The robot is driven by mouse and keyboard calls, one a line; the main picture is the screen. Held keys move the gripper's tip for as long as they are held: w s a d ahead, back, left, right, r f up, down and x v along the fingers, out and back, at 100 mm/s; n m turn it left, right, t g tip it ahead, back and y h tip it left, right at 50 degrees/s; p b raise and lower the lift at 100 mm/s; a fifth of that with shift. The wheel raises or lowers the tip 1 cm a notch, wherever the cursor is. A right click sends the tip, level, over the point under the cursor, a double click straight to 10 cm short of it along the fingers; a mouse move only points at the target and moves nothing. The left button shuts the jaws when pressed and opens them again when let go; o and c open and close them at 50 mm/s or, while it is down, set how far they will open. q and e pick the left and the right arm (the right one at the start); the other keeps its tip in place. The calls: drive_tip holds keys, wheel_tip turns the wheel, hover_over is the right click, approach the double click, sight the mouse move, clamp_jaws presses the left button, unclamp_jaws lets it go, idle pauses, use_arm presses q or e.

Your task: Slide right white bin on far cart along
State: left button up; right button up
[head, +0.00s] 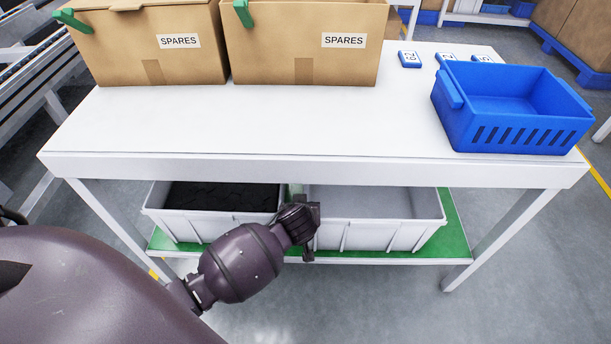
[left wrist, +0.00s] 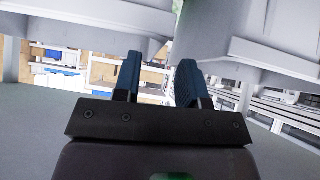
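The right white bin (head: 375,218) stands on the green lower shelf (head: 455,225) of the white cart (head: 250,118). It looks empty, with a grey inside. My left gripper (head: 307,238) is at the left end of this bin's front, by the gap between the two bins, and hides that corner. In the left wrist view its two blue-padded fingers (left wrist: 158,68) stand apart with nothing seen between them. Large white surfaces fill both upper sides of that view. Whether a finger touches the bin I cannot tell. My right gripper is not in view.
A left white bin (head: 195,222) with dark contents stands on the same shelf. Two SPARES cartons (head: 150,50) (head: 300,45), a blue crate (head: 520,135) and small blue numbered tags (head: 409,59) are on the cart top. The shelf is bare right of the right bin.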

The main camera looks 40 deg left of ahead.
use_arm(q)
drive_tip(key=b+x, duration=0.1)
drive_tip(key=x, duration=0.4)
drive_tip(key=shift+a+r+b, duration=0.1)
drive_tip(key=shift+r+b, duration=0.05)
drive_tip(key=shift+b, duration=0.2)
drive_tip(key=shift+w+a, duration=0.2)
drive_tip(key=shift+w, duration=0.3)
clamp_jaws()
idle(0.8)
